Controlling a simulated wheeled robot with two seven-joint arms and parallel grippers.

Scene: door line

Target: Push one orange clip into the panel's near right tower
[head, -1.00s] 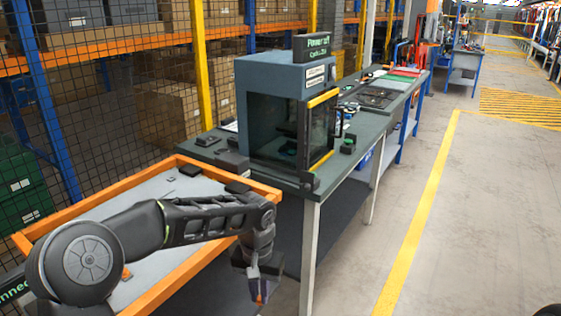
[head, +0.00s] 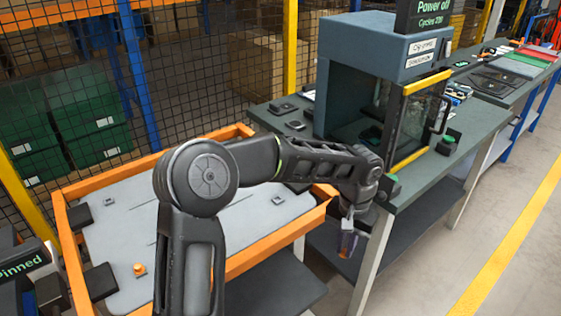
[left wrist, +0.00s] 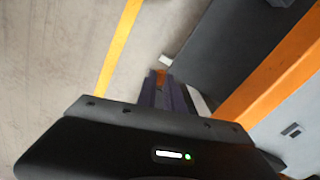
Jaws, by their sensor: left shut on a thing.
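The grey panel (head: 195,195) lies inside an orange frame in the head view. Small raised grey fittings stand on it, one near its right side (head: 278,199) and one at the upper left (head: 109,201). An orange piece (head: 139,270) sits at its lower left. My left gripper (head: 348,240) hangs pointing down outside the frame's right corner, beside the bench. In the left wrist view its fingers (left wrist: 160,92) are shut on a small orange clip (left wrist: 160,75), mostly hidden between them. My left arm covers part of the panel. My right gripper is out of view.
The frame's orange edge (head: 235,265) lies between the gripper and the panel. A grey-blue test cabinet (head: 355,65) stands on the dark bench (head: 430,180) behind the gripper. Open floor (head: 530,240) with a yellow line is at the right.

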